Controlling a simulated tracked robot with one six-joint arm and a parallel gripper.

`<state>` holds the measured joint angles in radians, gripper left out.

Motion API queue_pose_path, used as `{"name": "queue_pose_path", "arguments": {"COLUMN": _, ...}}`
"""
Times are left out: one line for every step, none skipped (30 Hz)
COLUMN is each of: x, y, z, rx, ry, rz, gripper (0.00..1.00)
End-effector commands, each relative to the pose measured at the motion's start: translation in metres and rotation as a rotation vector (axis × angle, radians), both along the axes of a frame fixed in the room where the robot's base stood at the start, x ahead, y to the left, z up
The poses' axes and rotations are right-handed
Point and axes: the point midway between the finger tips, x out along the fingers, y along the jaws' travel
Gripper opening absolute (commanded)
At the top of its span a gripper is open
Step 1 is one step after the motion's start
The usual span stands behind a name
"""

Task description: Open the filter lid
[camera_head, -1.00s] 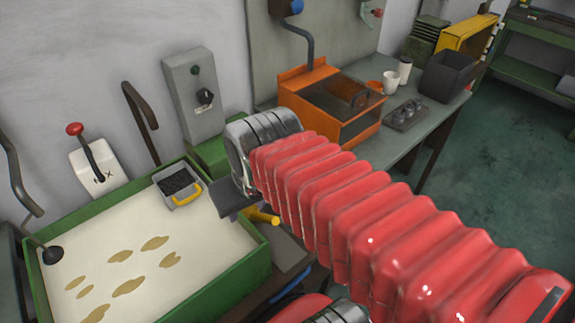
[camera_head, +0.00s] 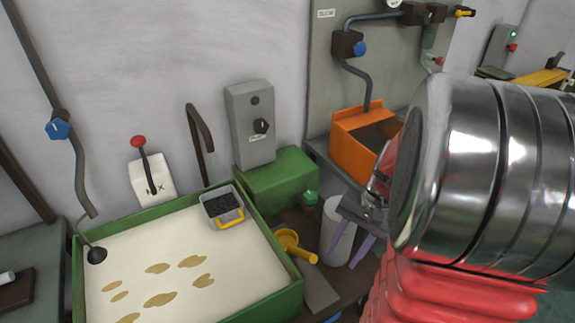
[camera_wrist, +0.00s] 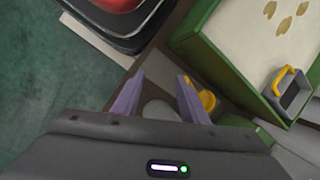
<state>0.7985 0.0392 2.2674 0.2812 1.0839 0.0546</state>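A small grey box (camera_head: 221,196) with a dark, grainy top and a yellow handle (camera_head: 231,222) sits at the back right corner of the green tank; it also shows in the wrist view (camera_wrist: 300,83). It may be the filter, but I cannot tell a separate lid. My gripper (camera_head: 349,243) hangs right of the tank, beside a white cylinder (camera_head: 335,215). Its two purple fingers are apart in the wrist view (camera_wrist: 158,96), with nothing held between them. A grey round shape (camera_wrist: 160,109) shows below and between them. My red arm hides the right side.
The green tank (camera_head: 293,296) holds pale liquid with brown patches. A yellow funnel (camera_head: 290,243) and a green-capped item (camera_head: 310,198) stand between tank and gripper. Behind are a grey switch box (camera_head: 250,125), a red-knobbed lever (camera_head: 139,142) and an orange bin (camera_head: 352,150).

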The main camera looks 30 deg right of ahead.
Motion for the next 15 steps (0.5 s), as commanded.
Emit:
{"name": "queue_pose_path", "arguments": {"x": -0.002, "y": -0.007, "z": -0.007, "rx": 0.043, "ry": 0.017, "rz": -0.052, "gripper": 0.39}}
{"name": "queue_pose_path", "arguments": {"x": -0.003, "y": -0.01, "z": -0.01, "rx": 0.068, "ry": 0.026, "rz": -0.081, "gripper": 0.39}}
{"name": "queue_pose_path", "arguments": {"x": -0.004, "y": -0.014, "z": -0.014, "rx": 0.1, "ry": 0.034, "rz": -0.12, "gripper": 0.39}}
{"name": "queue_pose_path", "arguments": {"x": -0.004, "y": -0.016, "z": -0.017, "rx": 0.127, "ry": 0.042, "rz": -0.148, "gripper": 0.39}}
{"name": "queue_pose_path", "arguments": {"x": -0.005, "y": -0.019, "z": -0.02, "rx": 0.153, "ry": 0.048, "rz": -0.177, "gripper": 0.39}}
{"name": "queue_pose_path", "arguments": {"x": -0.005, "y": -0.023, "z": -0.024, "rx": 0.187, "ry": 0.056, "rz": -0.216, "gripper": 0.39}}
{"name": "queue_pose_path", "arguments": {"x": -0.006, "y": -0.026, "z": -0.026, "rx": 0.214, "ry": 0.063, "rz": -0.245, "gripper": 0.39}}
{"name": "queue_pose_path", "arguments": {"x": -0.006, "y": -0.029, "z": -0.029, "rx": 0.241, "ry": 0.069, "rz": -0.275, "gripper": 0.39}}
{"name": "queue_pose_path", "arguments": {"x": -0.006, "y": -0.033, "z": -0.032, "rx": 0.278, "ry": 0.075, "rz": -0.314, "gripper": 0.39}}
{"name": "queue_pose_path", "arguments": {"x": -0.007, "y": -0.036, "z": -0.035, "rx": 0.305, "ry": 0.078, "rz": -0.341, "gripper": 0.39}}
{"name": "queue_pose_path", "arguments": {"x": -0.007, "y": -0.039, "z": -0.038, "rx": 0.334, "ry": 0.082, "rz": -0.371, "gripper": 0.39}}
{"name": "queue_pose_path", "arguments": {"x": -0.007, "y": -0.043, "z": -0.041, "rx": 0.372, "ry": 0.088, "rz": -0.41, "gripper": 0.39}}
{"name": "queue_pose_path", "arguments": {"x": -0.007, "y": -0.046, "z": -0.043, "rx": 0.401, "ry": 0.09, "rz": -0.44, "gripper": 0.39}}
{"name": "queue_pose_path", "arguments": {"x": -0.007, "y": -0.049, "z": -0.045, "rx": 0.431, "ry": 0.093, "rz": -0.467, "gripper": 0.39}}
{"name": "queue_pose_path", "arguments": {"x": -0.007, "y": -0.054, "z": -0.048, "rx": 0.47, "ry": 0.094, "rz": -0.506, "gripper": 0.39}}
